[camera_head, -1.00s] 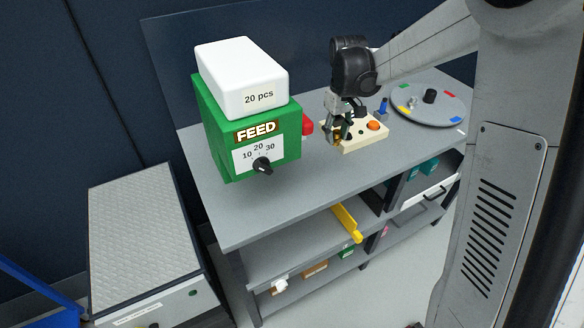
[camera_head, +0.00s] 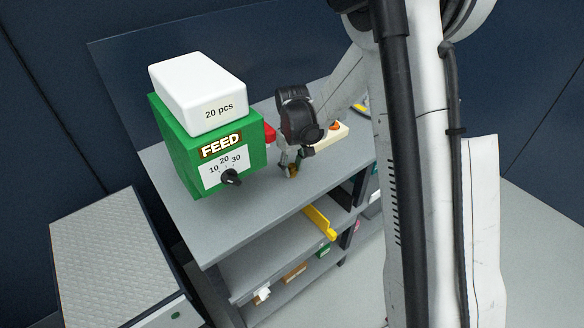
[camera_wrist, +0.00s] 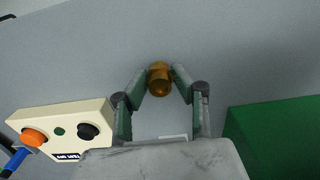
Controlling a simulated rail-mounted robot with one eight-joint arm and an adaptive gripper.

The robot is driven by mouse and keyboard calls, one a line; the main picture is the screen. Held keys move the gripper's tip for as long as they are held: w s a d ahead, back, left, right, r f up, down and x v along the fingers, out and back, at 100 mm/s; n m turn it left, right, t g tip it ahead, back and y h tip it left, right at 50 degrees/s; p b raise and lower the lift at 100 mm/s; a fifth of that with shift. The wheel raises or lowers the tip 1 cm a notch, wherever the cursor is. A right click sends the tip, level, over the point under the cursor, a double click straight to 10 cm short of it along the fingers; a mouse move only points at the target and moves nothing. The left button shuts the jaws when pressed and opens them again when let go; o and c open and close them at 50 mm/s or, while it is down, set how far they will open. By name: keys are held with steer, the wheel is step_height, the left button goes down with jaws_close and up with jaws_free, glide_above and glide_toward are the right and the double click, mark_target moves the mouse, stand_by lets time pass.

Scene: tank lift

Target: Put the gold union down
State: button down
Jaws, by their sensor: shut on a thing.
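The gold union (camera_wrist: 159,79) is a small brass-coloured piece held between the two fingertips in the wrist view. My gripper (camera_wrist: 158,76) is shut on it, with one finger on each side. In the head view my gripper (camera_head: 290,170) is over the grey bench top (camera_head: 235,225), to the right of the green feeder, and the gold union (camera_head: 293,171) shows small at its fingertips. I cannot tell whether the union touches the bench.
The green FEED box (camera_head: 210,150) with a white bin (camera_head: 198,90) stands left of my gripper. A cream control box (camera_head: 332,138) with an orange button is to the right. A yellow part (camera_head: 320,222) sticks out below the bench top. The bench front is clear.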

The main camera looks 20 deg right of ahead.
mark_target(292, 166)
steer(key=shift+f, duration=0.3)
steer(key=shift+f, duration=0.15)
steer(key=c, duration=1.4)
jaws_free()
step_height(292, 166, up, 12)
steer(key=s+r+m+t, duration=0.2)
steer(key=s+r+t, duration=0.1)
steer(key=s+r, duration=0.95)
steer(key=s+t, duration=0.1)
steer(key=s, duration=0.4)
steer(key=s+f+m+t, duration=0.1)
steer(key=s, duration=0.4)
steer(key=s+m+t, duration=0.1)
steer(key=s+t, duration=0.1)
steer(key=s, duration=0.3)
steer(key=shift+d+f+b, duration=0.25)
steer(key=shift+d+b, duration=0.05)
steer(key=shift+b, duration=0.05)
